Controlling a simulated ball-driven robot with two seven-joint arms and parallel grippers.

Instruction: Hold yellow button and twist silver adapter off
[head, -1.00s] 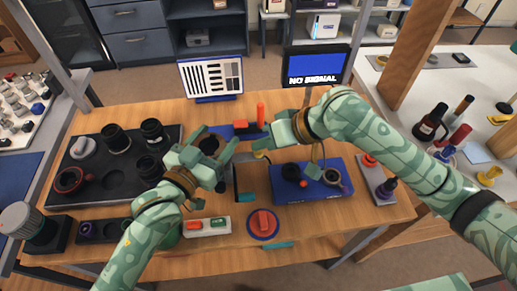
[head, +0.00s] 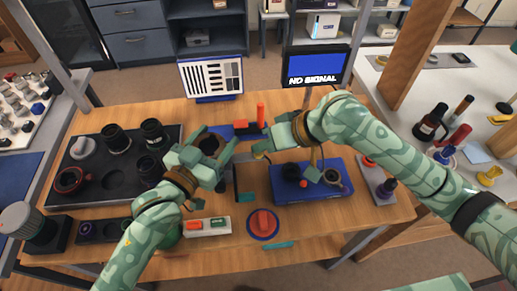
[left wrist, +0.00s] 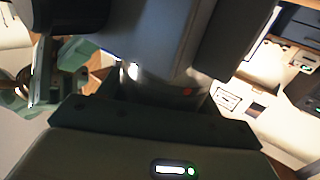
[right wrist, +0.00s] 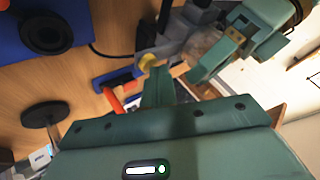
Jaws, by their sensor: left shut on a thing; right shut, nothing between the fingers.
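My left gripper (head: 222,160) is shut on a dark round lens-like part (head: 209,144) above the middle of the table. In the left wrist view a silvery ring-like section (left wrist: 165,88) with a red dot shows beneath a large dark body; I cannot tell for sure that it is the adapter. My right gripper (head: 268,147) is shut and empty, close to the right of the left one. A small yellow part (head: 257,154), seemingly the button, is at its fingertips; it also shows in the right wrist view (right wrist: 149,62). Whether they touch is unclear.
A dark tray (head: 110,190) with several lens parts lies at left. A blue mat (head: 320,193) with dark rings lies at right, under my right arm. A red disc part (head: 263,223) and a small white tray (head: 207,227) are in front. A chart (head: 211,77) stands behind.

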